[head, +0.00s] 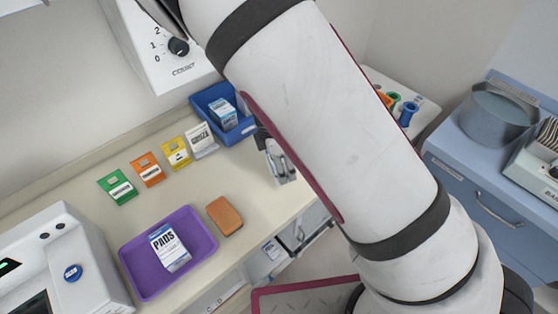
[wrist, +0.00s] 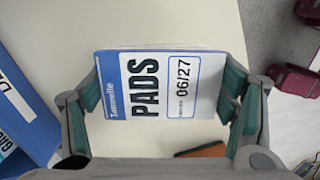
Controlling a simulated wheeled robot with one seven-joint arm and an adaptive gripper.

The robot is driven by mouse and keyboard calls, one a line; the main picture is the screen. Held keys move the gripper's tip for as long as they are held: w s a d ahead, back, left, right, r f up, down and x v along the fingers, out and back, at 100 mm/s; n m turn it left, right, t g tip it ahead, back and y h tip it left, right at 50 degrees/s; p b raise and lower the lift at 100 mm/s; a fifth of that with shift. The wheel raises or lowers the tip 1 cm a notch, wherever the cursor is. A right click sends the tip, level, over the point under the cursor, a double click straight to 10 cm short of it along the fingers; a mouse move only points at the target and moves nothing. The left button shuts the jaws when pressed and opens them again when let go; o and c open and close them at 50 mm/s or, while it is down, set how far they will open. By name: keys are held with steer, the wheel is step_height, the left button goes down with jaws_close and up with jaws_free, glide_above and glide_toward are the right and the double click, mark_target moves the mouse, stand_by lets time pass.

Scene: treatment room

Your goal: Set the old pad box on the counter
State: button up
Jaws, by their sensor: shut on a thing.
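My gripper (wrist: 162,98) is shut on a white and blue pad box (wrist: 158,72) marked "PADS" and "06/27". Its fingers are on the box's left and right sides. In the head view my gripper (head: 280,165) is over the counter's front edge area, partly hidden behind my arm, and the held box is hard to make out. I cannot tell if it touches the counter (head: 262,205). Another pad box (head: 169,247) marked "PADS" lies in a purple tray (head: 137,268); its date is too small to read.
A blue bin (head: 240,133) holding a box (head: 222,113) stands at the back, left of my gripper. Green, orange, yellow and white packets line the wall. A brown block (head: 224,215) lies beside the tray. A white machine (head: 70,260) is at left. Counter between is bare.

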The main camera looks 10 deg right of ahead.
steer(key=shift+w+f, duration=0.15)
steer(key=shift+w, duration=0.8)
steer(key=shift+f, duration=1.7)
steer(key=shift+f, duration=0.2)
steer(key=o, duration=1.2)
steer(key=shift+r, duration=0.15)
